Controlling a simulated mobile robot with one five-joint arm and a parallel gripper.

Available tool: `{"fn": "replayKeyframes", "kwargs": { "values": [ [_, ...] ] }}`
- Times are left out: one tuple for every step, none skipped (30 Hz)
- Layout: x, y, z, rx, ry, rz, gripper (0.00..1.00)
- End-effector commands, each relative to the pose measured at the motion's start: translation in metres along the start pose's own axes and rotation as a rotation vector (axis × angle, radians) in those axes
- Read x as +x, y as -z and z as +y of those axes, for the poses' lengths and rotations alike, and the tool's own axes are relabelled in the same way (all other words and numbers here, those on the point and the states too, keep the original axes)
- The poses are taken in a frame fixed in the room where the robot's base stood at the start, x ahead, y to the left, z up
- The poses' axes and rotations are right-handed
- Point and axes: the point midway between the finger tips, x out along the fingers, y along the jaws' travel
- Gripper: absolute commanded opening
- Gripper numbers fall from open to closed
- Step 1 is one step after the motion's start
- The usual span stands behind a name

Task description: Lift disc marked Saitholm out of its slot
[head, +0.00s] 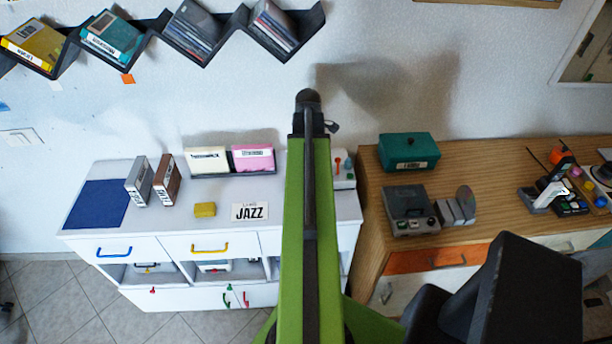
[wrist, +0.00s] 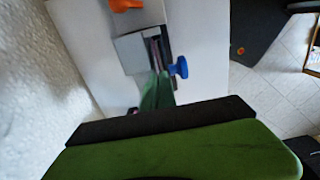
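No label reading Saitholm can be made out. Several disc cases lean in the zigzag wall shelf (head: 152,46): a yellow case (head: 36,40), a teal case (head: 110,38), a grey group (head: 193,31) and another group (head: 273,25). Their labels are too small or tilted to read surely. My green arm (head: 309,200) reaches up the middle of the head view, its dark end right of and below the shelf, apart from it. The wrist view shows green and black parts of my own arm below a white surface.
A white cabinet (head: 130,220) bears grey and brown cases, a cream case (head: 208,160), a pink case (head: 253,158), a yellow block (head: 205,210) and a JAZZ card (head: 250,212). Right, a wooden sideboard (head: 470,170) holds a teal box (head: 408,152) and a grey player (head: 410,208).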

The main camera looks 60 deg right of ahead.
Motion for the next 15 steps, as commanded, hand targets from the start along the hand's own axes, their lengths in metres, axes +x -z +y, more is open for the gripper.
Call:
{"fn": "replayKeyframes", "kwargs": {
  "values": [
    [0.0000,-0.0001,0.0001,0.000,0.000,0.000,0.00],
    [0.0000,-0.0001,0.0000,0.000,0.000,0.000,0.00],
    [0.0000,0.0000,0.0000,0.000,0.000,0.000,0.00],
    [0.0000,0.0000,0.0000,0.000,0.000,0.000,0.00],
    [0.0000,0.0000,0.0000,0.000,0.000,0.000,0.00],
    [0.0000,0.0000,0.0000,0.000,0.000,0.000,0.00],
    [0.0000,0.0000,0.0000,0.000,0.000,0.000,0.00],
    [0.0000,0.0000,0.0000,0.000,0.000,0.000,0.00],
    [-0.0003,0.0000,0.0000,0.000,0.000,0.000,0.00],
    [-0.0007,0.0000,0.0000,0.000,0.000,0.000,0.00],
    [-0.0013,0.0000,0.0000,0.000,0.000,0.000,0.00],
    [-0.0026,0.0000,0.0000,0.000,0.000,0.000,0.00],
    [-0.0039,0.0001,0.0000,0.000,0.000,0.000,0.00],
    [-0.0054,0.0001,0.0000,0.000,0.000,0.000,0.00],
    [-0.0080,0.0001,0.0000,0.000,0.000,0.000,0.00]
  ]
}}
